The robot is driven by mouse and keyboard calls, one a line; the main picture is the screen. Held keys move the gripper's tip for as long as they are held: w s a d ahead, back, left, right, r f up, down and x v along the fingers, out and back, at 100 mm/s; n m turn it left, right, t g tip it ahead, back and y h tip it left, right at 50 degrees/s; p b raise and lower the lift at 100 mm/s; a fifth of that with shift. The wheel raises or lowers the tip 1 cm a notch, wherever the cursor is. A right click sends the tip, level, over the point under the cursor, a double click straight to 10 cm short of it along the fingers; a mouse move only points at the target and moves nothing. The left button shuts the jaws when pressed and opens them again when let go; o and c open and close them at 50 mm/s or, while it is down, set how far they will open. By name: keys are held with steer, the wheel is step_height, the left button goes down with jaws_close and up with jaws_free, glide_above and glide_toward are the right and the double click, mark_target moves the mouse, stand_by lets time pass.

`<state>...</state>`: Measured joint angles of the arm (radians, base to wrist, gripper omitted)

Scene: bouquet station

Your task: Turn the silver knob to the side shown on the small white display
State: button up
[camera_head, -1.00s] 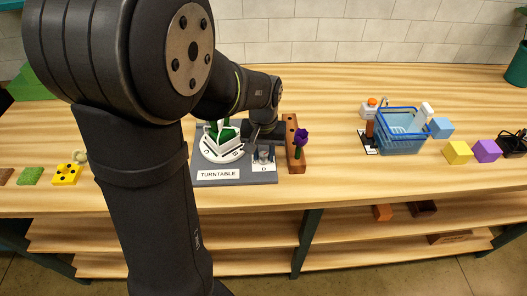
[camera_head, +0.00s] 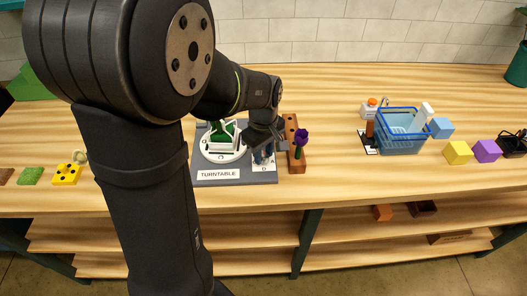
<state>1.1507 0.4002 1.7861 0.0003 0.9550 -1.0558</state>
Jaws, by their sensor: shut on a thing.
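My gripper (camera_head: 263,148) points down over the right part of the grey turntable base (camera_head: 232,178) and is shut around the silver knob, which its fingers mostly hide. A white lettered plate (camera_head: 264,169) lies under the knob, with a "D" at its front edge. The white round turntable (camera_head: 222,153) is left of my gripper and carries a white square holder with green leaves (camera_head: 221,132). I cannot make out the small white display or what it shows. A label on the base reads "TURNTABLE".
A brown wooden block (camera_head: 295,164) with a purple flower (camera_head: 301,138) stands close to the right of my gripper. A blue basket (camera_head: 401,135) and yellow (camera_head: 457,152) and purple (camera_head: 486,150) cubes are farther right. The front middle of the table is clear.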

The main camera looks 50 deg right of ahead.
mark_target(264, 155)
steer(key=shift+n, duration=0.6)
steer(key=o, duration=1)
steer(key=shift+c, duration=0.2)
step_height(264, 155, up, 17)
steer(key=shift+r, duration=0.2)
step_height(264, 155, down, 18)
steer(key=shift+r, duration=0.25)
stand_by(0.4)
steer(key=shift+r, duration=0.1)
